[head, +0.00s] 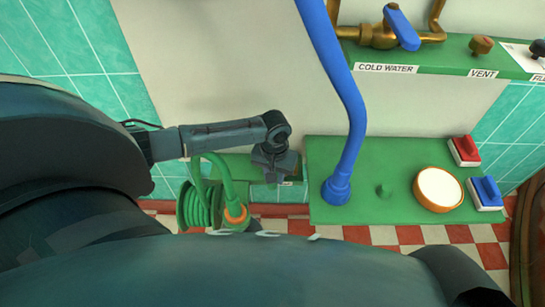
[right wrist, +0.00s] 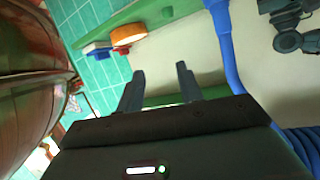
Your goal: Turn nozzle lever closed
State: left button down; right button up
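A green hose (head: 195,210) hangs coiled at the lower left of the head view, with an orange ring (head: 236,216) at its end. I cannot make out a lever on it; my body hides what lies below. My left gripper (head: 275,170) points down, just above and to the right of the hose, apart from the orange ring; its finger gap is unclear. A blue lever (head: 402,27) sits on a brass valve (head: 377,36) above the "COLD WATER" label. My right gripper (right wrist: 160,85) is open and empty in the right wrist view.
A blue pipe (head: 345,110) runs down to a green panel (head: 325,210) with a round cream-faced knob (head: 438,189), a red switch (head: 465,151) and a blue switch (head: 486,193). A copper kettle (right wrist: 25,70) is at left in the right wrist view.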

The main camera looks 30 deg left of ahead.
pick_arm(q)
jog(key=shift+w+d+r+n+p, duration=0.2)
jog(key=shift+w+r+n+p, duration=0.1)
jog(key=shift+r+p, duration=0.35)
jog(key=d+n+p, duration=0.1)
jog(key=p, duration=0.1)
jog(key=f+n+p, duration=0.1)
jog(key=n+p, duration=0.1)
jog(key=shift+w+d, duration=0.4)
pick_arm(e)
jog(key=shift+w+a+r+g, duration=0.35)
jog(key=shift+a+r+g, duration=0.3)
jog(key=shift+g, duration=0.15)
pick_arm(q)
jog(key=c, duration=1.5)
grip_release()
jog(key=o, duration=0.3)
jog(key=shift+s+f, duration=0.15)
jog(key=shift+s, duration=0.05)
jog(key=shift+o, duration=0.2)
